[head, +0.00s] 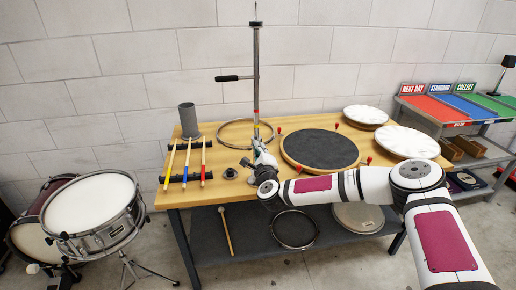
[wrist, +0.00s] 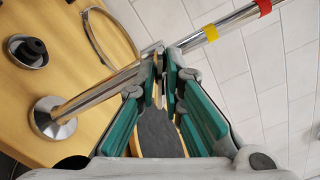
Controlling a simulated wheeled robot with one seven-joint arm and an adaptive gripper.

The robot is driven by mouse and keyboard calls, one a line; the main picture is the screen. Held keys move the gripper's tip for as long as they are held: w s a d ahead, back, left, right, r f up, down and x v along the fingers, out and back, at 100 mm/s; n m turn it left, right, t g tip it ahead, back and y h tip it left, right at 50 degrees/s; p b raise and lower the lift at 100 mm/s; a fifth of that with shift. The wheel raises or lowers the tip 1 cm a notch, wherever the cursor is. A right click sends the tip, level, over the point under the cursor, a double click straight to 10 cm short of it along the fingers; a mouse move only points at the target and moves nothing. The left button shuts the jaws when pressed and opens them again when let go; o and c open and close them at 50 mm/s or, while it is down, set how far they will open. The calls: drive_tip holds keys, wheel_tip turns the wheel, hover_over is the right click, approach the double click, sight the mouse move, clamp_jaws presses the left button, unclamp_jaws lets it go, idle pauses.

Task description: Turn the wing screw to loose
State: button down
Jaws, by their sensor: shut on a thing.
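A chrome stand (head: 256,62) rises from the wooden bench, with a black-gripped side arm near its middle. In the wrist view the stand's pole (wrist: 100,94) runs diagonally from a round base (wrist: 52,118), past a collar, to yellow and red bands. My gripper (head: 258,139) is at the lower part of the stand. In the wrist view its fingertips (wrist: 162,62) are close together against the collar, shut on a small part there. The wing screw is mostly hidden between the fingers, and its turn angle cannot be told.
A metal hoop (head: 222,141) lies behind the stand. A dark round drum pad (head: 320,148) is close on the right, with white drumheads (head: 408,141) beyond. Drumsticks (head: 187,160), a grey cylinder (head: 188,120) and a black knobbed piece (head: 230,173) are on the left. A snare drum (head: 92,204) stands beside the bench.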

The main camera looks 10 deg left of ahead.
drive_tip(key=shift+d+f+n+p, duration=0.15)
drive_tip(key=shift+n+p, duration=0.35)
drive_tip(key=shift+n, duration=2.65)
drive_tip(key=shift+a+f+n+p, duration=0.15)
drive_tip(key=shift+n+p, duration=0.3)
drive_tip(key=shift+n, duration=2.65)
drive_tip(key=shift+d+f+n+p, duration=0.15)
drive_tip(key=shift+n+p, duration=0.35)
drive_tip(key=shift+n, duration=2.65)
drive_tip(key=shift+f, duration=0.1)
drive_tip(key=c, duration=1.7)
unclamp_jaws()
drive_tip(key=v, duration=1.2)
